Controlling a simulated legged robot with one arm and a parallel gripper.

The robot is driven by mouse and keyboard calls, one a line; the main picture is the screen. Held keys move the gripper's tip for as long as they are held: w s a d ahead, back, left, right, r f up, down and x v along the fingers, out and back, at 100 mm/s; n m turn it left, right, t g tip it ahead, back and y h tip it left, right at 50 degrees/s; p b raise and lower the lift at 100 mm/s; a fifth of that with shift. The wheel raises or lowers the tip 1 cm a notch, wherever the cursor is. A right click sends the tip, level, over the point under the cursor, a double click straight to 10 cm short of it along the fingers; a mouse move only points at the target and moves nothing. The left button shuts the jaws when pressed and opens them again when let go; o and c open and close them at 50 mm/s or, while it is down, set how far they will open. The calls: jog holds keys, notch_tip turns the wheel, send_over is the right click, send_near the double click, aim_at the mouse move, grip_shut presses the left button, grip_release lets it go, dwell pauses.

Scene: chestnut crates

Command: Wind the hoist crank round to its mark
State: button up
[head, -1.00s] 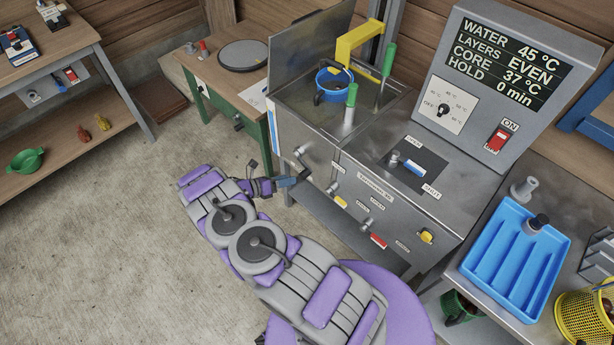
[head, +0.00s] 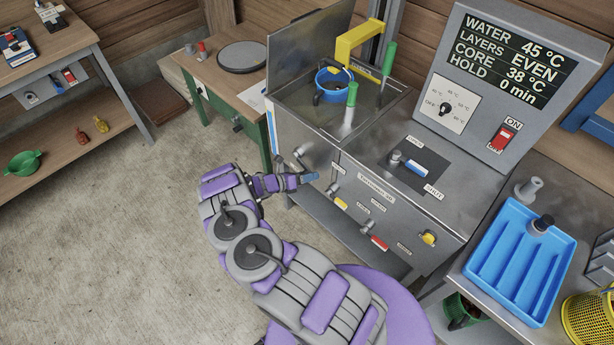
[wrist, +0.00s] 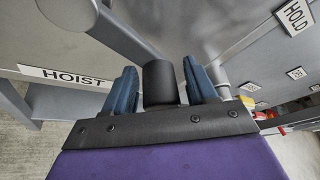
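The hoist crank hub (head: 299,151) is on the left end of the steel machine's front in the head view. My gripper (head: 308,178) is just below the hub, at the crank's handle. In the wrist view, the black handle knob (wrist: 160,83) sits between the two blue fingers of my gripper (wrist: 162,88), one on each side. The fingers are very close to the knob; whether they press on it is unclear. The HOIST label (wrist: 74,78) is left of the knob. I cannot make out the crank's mark. Part of the crank arm is hidden by my gripper.
The machine (head: 355,195) has other knobs and a red handle (head: 379,243) to the right of my gripper. A blue pot (head: 334,80) is in its tank beneath a yellow hoist arm (head: 358,40). A green-legged table (head: 218,112) stands to the left. Open floor lies left of my arm.

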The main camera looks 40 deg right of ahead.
grip_shut()
dwell(0.3)
jog(key=shift+a, duration=0.1)
